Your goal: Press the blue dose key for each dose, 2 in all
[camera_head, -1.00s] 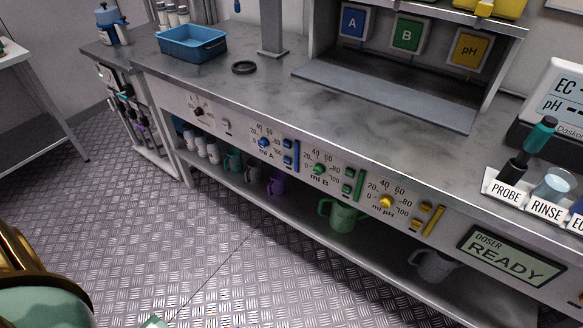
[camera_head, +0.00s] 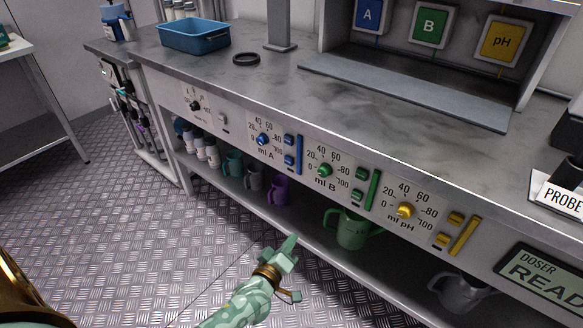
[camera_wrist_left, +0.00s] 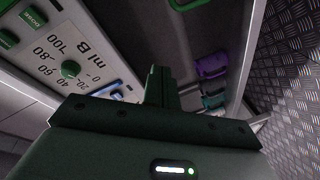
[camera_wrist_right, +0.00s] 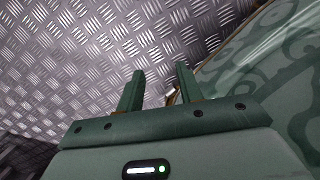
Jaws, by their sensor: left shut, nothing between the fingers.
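The blue ml A section on the bench front has a blue knob (camera_head: 262,140) and two small blue keys, an upper one (camera_head: 290,141) and a lower one (camera_head: 290,160); their labels are too small to read. A blue upright bar (camera_head: 300,156) stands right beside them. My left gripper (camera_head: 292,242) is shut and empty, in front of the lower shelf, below and apart from the keys. In the left wrist view its fingers (camera_wrist_left: 159,75) are together, near the ml B dial. My right gripper (camera_wrist_right: 160,75) is open and empty over the metal floor.
The green ml B section (camera_head: 325,170) and yellow ml pH section (camera_head: 405,211) lie to the right. The doser display (camera_head: 545,275) is partly cut off. A green jug (camera_head: 352,232) and purple mug (camera_head: 278,190) stand on the lower shelf. The floor before the bench is clear.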

